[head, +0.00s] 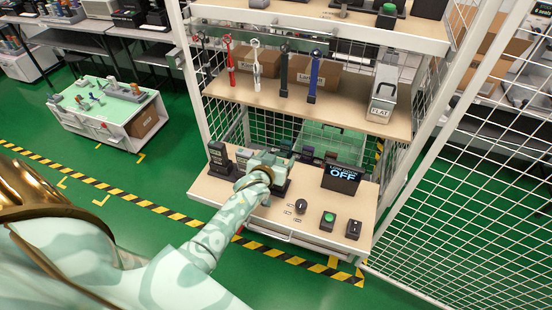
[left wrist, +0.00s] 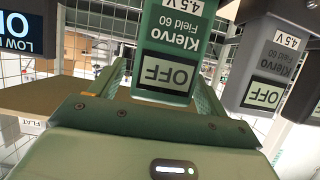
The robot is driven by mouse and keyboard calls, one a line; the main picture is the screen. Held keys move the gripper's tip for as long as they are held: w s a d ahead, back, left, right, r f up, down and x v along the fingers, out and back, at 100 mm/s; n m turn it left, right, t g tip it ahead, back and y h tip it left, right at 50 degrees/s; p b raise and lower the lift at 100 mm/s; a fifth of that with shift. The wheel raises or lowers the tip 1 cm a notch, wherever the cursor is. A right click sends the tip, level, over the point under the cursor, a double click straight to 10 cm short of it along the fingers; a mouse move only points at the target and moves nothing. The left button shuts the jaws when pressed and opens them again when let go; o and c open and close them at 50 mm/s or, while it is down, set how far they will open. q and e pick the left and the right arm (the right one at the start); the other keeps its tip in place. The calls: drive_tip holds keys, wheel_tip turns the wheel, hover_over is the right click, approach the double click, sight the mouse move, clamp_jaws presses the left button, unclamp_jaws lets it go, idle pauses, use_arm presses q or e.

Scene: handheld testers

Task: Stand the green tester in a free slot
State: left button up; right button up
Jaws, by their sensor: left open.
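The green tester (left wrist: 172,50) fills the middle of the left wrist view, upside down in that picture. It reads "Klervo Field 60", "4.5 V", with OFF on its screen. My left gripper (left wrist: 162,92) is open, with one finger on each side of the tester; I cannot tell whether they touch it. A grey tester (left wrist: 268,65) of the same make is beside it at the right. In the head view my left gripper (head: 264,166) is over the bench and hides much of what is there, so I cannot make out the green tester or a free slot. My right gripper is not in view.
A dark upright device (head: 219,157) stands at the left. A knob (head: 301,206) and a green button box (head: 328,220) are in front. A shelf (head: 350,118) with hanging tools is above.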

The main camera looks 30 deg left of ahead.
use_arm(q)
drive_tip(key=shift+s, duration=0.15)
drive_tip(key=shift+s+d+r+p, duration=0.1)
drive_tip(key=shift+s+r+p, duration=0.15)
drive_tip(key=shift+s+p, duration=0.05)
drive_tip(key=p+v, duration=0.4)
drive_tip(key=v, duration=1.1)
drive_tip(key=shift+s+p, duration=0.2)
drive_tip(key=shift+p, duration=0.1)
drive_tip(key=shift+f, duration=0.1)
